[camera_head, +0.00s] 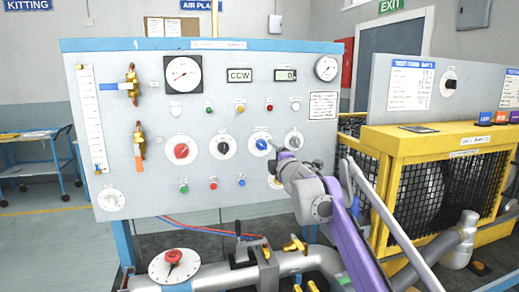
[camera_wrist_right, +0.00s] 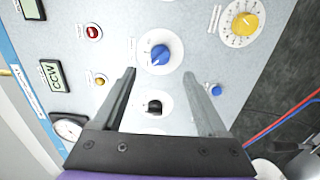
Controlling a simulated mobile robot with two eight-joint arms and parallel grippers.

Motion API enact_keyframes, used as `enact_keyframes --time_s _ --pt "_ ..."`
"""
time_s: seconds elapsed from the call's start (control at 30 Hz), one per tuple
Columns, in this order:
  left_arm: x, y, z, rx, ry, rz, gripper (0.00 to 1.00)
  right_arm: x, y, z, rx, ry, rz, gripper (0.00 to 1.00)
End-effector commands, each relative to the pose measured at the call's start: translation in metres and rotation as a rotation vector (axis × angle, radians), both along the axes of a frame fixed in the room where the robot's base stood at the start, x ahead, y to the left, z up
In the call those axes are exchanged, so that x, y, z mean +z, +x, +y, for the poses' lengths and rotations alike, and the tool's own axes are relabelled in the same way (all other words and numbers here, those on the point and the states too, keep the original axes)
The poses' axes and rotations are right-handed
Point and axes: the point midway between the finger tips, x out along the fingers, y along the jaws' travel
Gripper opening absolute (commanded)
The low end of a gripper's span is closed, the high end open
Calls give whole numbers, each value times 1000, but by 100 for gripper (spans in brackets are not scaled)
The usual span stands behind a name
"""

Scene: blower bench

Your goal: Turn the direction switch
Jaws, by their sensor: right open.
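The light grey control panel (camera_head: 130,205) carries a row of round knobs with white dials. The labels are too small to read, so I cannot tell which is the direction switch. A display (camera_head: 239,75) reads CCW. My right gripper (camera_head: 290,156) is in front of the panel, partly hiding a yellow knob. In the right wrist view its open fingers (camera_wrist_right: 158,74) point toward the blue knob (camera_wrist_right: 160,54), with the black knob (camera_wrist_right: 154,107) between them in the picture. The gap to the panel is unclear.
Several small buttons (camera_head: 183,188) and lamps sit around the knobs. The yellow knob (camera_wrist_right: 243,22) stands beside the blue one in the wrist view. Pipes and a valve (camera_head: 174,262) lie below the panel. A yellow cage (camera_head: 450,140) stands to the right.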

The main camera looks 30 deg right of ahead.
Motion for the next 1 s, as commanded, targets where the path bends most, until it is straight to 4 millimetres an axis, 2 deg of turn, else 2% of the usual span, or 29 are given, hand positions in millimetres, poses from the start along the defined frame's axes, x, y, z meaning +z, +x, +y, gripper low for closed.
enact_keyframes --time_s 0.2,0.5,0.7,1.0 --pt "6 1 0 0 0 -2 100 1 37 -8 1 3 -1 75" --pt "16 2 0 0 0 -5 100 1 73 -17 0 3 0 75" --pt "19 3 0 0 0 -6 100 0 83 -19 0 2 1 75" --pt "19 3 0 0 0 -6 100 -1 84 -19 0 3 0 75"
